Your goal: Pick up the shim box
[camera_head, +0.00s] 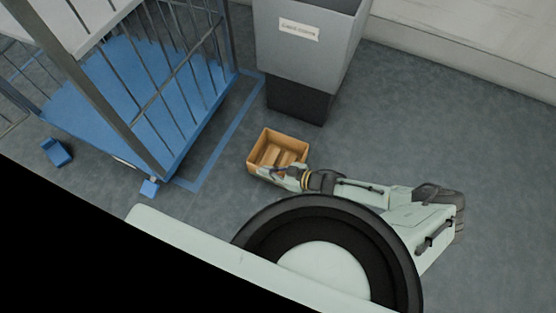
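The shim box is an open-topped, orange-brown box (255,152) on the grey floor, near the middle of the view. Some wooden-looking pieces lie inside it. My arm reaches in from the right, and my gripper (275,172) is at the box's near wall, overlapping its lower right part in the picture. The fingers are small and partly lost against the box, so I cannot tell whether they touch or grip the wall. The near right corner of the box is hidden behind my gripper and wrist.
A tall grey bin (300,60) with a label stands just behind the box. A blue-floored cage trolley (80,105) stands at left, with blue tape (216,150) on the floor beside it. A pale wall or ledge (470,50) runs along the back right. Floor at right is clear.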

